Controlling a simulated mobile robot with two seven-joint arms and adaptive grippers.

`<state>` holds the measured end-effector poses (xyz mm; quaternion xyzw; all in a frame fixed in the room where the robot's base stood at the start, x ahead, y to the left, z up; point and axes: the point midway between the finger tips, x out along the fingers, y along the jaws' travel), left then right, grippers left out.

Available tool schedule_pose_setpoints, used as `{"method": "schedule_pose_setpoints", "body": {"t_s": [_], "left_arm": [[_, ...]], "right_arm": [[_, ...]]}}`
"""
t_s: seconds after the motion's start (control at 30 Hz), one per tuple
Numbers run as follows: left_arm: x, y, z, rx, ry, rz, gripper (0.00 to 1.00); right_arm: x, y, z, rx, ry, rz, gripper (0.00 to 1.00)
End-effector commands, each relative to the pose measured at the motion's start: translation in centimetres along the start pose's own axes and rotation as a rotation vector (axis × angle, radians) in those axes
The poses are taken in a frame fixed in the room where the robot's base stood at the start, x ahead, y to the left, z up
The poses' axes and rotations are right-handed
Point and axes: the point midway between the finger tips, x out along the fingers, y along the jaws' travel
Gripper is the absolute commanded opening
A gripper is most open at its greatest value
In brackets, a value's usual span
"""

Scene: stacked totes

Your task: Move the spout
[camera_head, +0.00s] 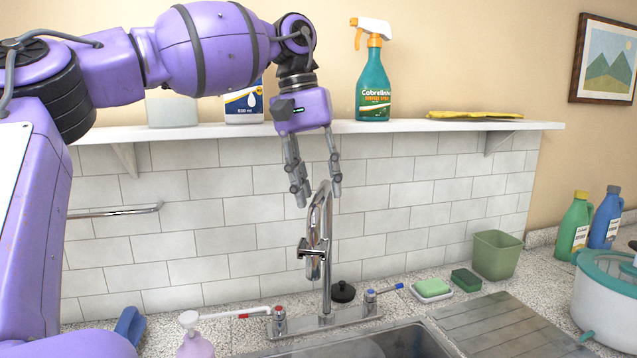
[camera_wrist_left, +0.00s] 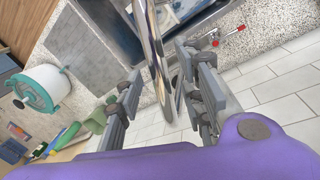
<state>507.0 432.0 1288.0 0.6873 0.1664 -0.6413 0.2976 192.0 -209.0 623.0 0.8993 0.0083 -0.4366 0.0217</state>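The spout (camera_head: 327,240) is a tall chrome arch rising from the faucet base (camera_head: 325,320) behind the sink. My left gripper (camera_head: 319,193) points down at the top of the spout, its two fingers apart. In the left wrist view the spout (camera_wrist_left: 155,48) runs between the open fingers of the gripper (camera_wrist_left: 160,70), with gaps showing beside it. I cannot tell whether a finger touches it. My right gripper is not in view.
A shelf (camera_head: 410,127) above holds a spray bottle (camera_head: 373,85). Red and blue taps flank the spout. A sponge (camera_head: 431,289) and a green bin (camera_head: 496,255) stand to the right. The sink (camera_head: 400,343) lies in front, and a pump bottle (camera_head: 196,343) stands at left.

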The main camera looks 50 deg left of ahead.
Motion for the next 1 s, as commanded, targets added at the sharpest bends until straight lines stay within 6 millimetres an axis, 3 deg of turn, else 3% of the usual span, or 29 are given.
{"method": "schedule_pose_setpoints", "body": {"t_s": [0.07, 0.33, 0.77, 1.0], "left_arm": [[0.0, 0.0, 0.0, 0.000, 0.000, 0.000, 0.34], [0.0, 0.0, 0.0, 0.000, 0.000, 0.000, 0.00], [0.0, 0.1, 0.0, -0.013, 0.003, -0.001, 0.00], [0.2, 1.1, 0.0, -0.104, 0.022, -0.002, 0.00]], "right_arm": [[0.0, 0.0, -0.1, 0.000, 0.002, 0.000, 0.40], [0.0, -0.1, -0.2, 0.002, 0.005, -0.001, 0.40], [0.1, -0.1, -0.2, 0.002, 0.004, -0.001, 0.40], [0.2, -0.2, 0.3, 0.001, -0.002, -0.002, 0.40]]}}
